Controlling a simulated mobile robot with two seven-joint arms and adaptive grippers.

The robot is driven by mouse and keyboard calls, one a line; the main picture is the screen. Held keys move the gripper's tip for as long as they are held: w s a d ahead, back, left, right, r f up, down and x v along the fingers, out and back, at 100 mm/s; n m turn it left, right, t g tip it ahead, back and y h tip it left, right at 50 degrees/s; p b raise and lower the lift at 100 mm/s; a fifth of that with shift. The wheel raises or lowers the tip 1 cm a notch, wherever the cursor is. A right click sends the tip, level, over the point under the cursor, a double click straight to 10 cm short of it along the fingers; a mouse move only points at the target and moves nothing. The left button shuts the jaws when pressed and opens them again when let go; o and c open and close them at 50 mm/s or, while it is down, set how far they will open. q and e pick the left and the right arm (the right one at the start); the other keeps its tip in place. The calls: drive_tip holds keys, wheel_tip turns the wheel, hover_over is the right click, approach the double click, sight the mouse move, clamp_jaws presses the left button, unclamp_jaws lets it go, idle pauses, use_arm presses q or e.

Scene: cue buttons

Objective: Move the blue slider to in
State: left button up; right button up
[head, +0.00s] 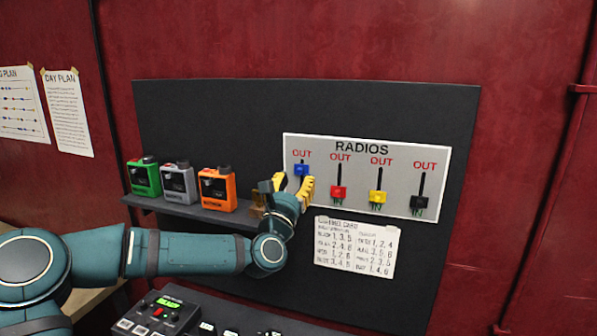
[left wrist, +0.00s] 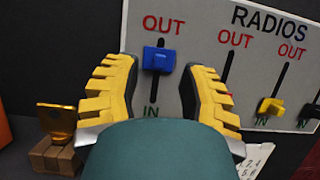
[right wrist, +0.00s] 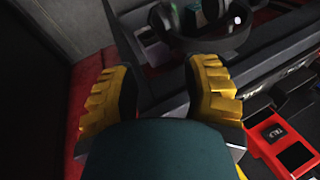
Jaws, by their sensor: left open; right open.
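The blue slider (head: 302,170) sits near the top of its slot under the leftmost OUT label on the white RADIOS panel (head: 318,200). In the left wrist view the blue slider (left wrist: 159,61) shows between my fingertips, with OUT above it and IN below. My left gripper (head: 294,179) is open at the panel, one finger on each side of the slider; I cannot tell whether either finger touches it. It also shows in the left wrist view (left wrist: 162,66). My right gripper (right wrist: 163,62) is open and empty, away from the panel.
Red (head: 339,193), yellow (head: 377,197) and black (head: 418,202) sliders sit low in their slots to the right. Green (head: 144,179), grey (head: 178,184) and orange (head: 217,190) radios stand on a shelf at left. A printed card (head: 354,246) hangs below the panel.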

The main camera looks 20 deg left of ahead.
sight(299, 172)
use_arm(q)
drive_tip(key=shift+x, duration=1.5)
clamp_jaws()
